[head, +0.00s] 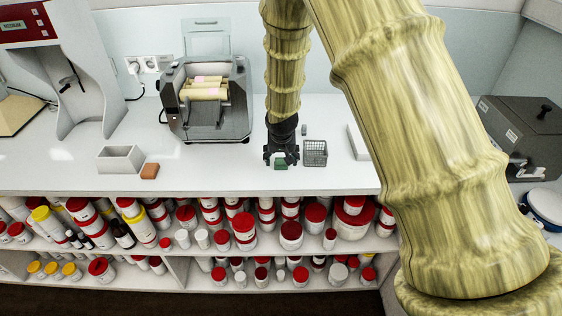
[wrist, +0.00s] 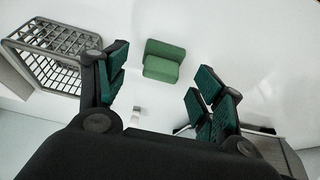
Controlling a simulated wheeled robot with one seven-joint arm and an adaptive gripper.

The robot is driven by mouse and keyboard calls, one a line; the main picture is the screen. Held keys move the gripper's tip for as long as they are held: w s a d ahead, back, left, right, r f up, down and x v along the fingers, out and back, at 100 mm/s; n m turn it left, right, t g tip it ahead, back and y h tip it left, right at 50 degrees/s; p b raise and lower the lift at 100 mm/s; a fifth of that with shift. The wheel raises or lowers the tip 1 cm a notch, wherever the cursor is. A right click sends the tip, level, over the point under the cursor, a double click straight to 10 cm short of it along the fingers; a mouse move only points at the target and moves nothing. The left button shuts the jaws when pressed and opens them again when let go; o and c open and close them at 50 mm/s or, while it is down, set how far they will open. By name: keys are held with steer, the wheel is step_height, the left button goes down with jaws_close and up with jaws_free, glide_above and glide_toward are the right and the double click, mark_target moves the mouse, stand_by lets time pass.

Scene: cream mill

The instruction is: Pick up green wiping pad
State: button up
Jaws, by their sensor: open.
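The green wiping pad (wrist: 163,61) lies on the white counter, seen in the wrist view between and beyond my open fingers. In the head view the green pad (head: 281,165) shows just below the fingertips, partly hidden by them. My gripper (wrist: 160,98) is open and empty, with its two fingers apart on either side of the pad's line. In the head view my gripper (head: 281,158) points down over the counter, close to the pad. I cannot tell the exact height of the fingertips above the counter.
A grey wire basket (head: 315,153) stands close on the right of my gripper; it also shows at left in the wrist view (wrist: 50,62).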

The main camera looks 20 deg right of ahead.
steer(key=shift+x, duration=1)
steer(key=c, duration=1)
steer(key=shift+r, duration=0.1)
steer(key=shift+r+b, duration=0.35)
steer(key=shift+r, duration=0.35)
steer(key=shift+r+b, duration=0.45)
steer(key=shift+r, duration=0.4)
steer(key=s+a+b, duration=0.1)
steer(key=s, duration=0.4)
steer(key=s+a+r+b, duration=0.1)
steer(key=s+b, duration=0.1)
steer(key=s, duration=0.3)
steer(key=s+a+b, duration=0.1)
steer(key=s, duration=0.4)
steer(key=shift+s+a+r+b, duration=0.15)
steer(key=shift+s+r+b, duration=0.15)
steer(key=shift+s+r, duration=0.1)
steer(key=shift+o, duration=0.6)
steer(key=shift+c, duration=0.6)
